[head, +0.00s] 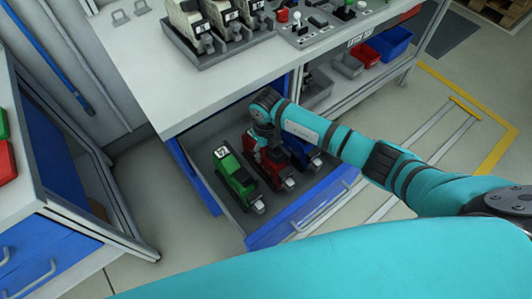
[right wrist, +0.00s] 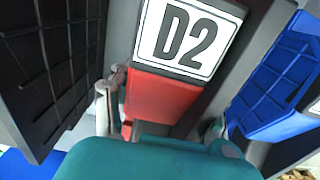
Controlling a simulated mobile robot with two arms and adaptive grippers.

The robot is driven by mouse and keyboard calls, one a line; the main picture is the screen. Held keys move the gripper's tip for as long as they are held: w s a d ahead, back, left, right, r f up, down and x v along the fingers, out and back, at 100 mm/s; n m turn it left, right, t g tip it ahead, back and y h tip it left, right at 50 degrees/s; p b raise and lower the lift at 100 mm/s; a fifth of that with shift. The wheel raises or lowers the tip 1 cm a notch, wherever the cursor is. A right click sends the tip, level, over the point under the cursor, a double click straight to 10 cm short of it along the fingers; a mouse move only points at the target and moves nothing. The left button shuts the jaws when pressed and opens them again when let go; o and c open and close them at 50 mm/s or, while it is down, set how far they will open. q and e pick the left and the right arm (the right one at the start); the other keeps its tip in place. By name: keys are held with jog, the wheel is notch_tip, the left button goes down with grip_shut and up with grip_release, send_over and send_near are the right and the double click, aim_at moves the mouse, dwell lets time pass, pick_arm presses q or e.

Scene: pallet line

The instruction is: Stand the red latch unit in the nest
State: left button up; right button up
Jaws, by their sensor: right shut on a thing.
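The red latch unit (head: 283,174) lies in the open drawer between a green unit (head: 235,180) and a blue unit (head: 302,150). My right gripper (head: 265,142) reaches down into the drawer and is shut on the red latch unit. In the right wrist view, the unit's red body (right wrist: 160,100) and its white "D2" label (right wrist: 188,38) are close to my right gripper (right wrist: 160,122). The arm hides part of the unit in the head view. My left gripper is out of view. I cannot tell for certain which fixture is the nest.
The drawer front (head: 300,213) and side walls surround the units closely. Above is a grey worktop (head: 150,60) with a dark rack (head: 222,48) of several cream-and-black units and a control panel (head: 325,28). Blue, red and grey bins (head: 390,42) stand on a shelf at right.

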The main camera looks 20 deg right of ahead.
notch_tip(320, 180, up, 10)
jog(key=shift+w, duration=0.1)
notch_tip(320, 180, up, 9)
jog(key=p, duration=0.6)
jog(key=shift+r, duration=0.1)
